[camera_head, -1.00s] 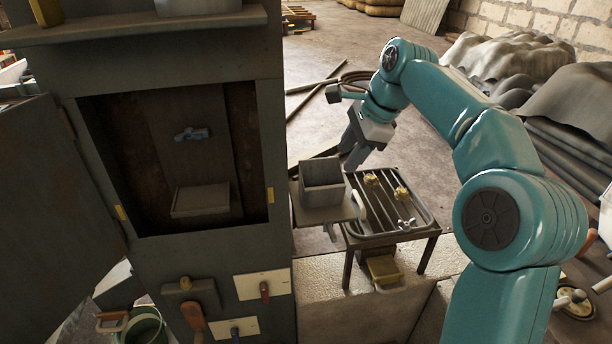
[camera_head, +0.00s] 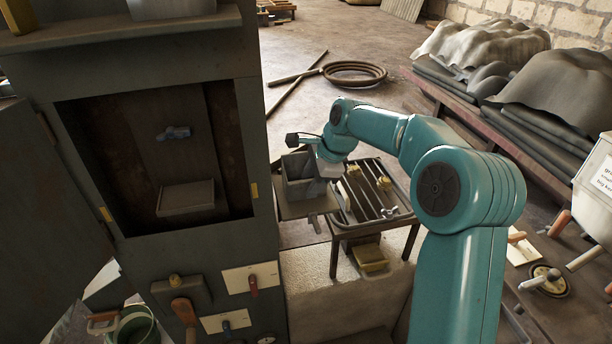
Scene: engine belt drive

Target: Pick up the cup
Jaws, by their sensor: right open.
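The only cup-like thing is a grey, square, open-topped container (camera_head: 296,168), upright on a small ledge beside the dark cabinet. My left gripper is not in view.
A slatted metal rack (camera_head: 372,190) with yellow fittings stands just right of the container. The dark cabinet (camera_head: 262,225) rises close on the left, its recess open.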

